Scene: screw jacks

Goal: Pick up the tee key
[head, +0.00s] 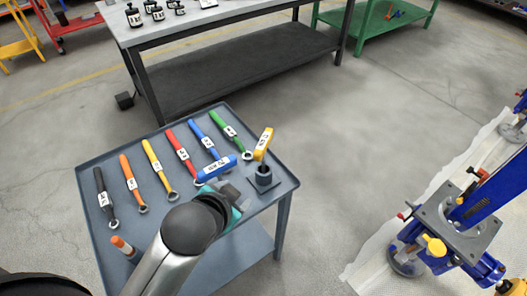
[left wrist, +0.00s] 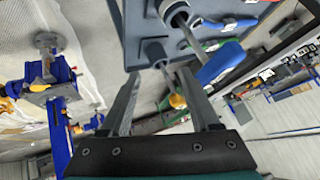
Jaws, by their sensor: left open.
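Two tee keys stand at the right of the grey-blue cart (head: 85,205). My left gripper (head: 236,192) is low over the cart, just left of the yellow key's holder. In the left wrist view its fingers (left wrist: 160,75) are apart, with the yellow key (left wrist: 177,101) seen between them and the blue key (left wrist: 222,62) to the right. Contact is not visible. My right gripper is out of view.
Several ring-ended wrenches, such as the red one (head: 181,150), lie in a row on the cart. An orange-topped item (head: 122,244) stands at its front left. A blue screw jack (head: 455,225) is at right.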

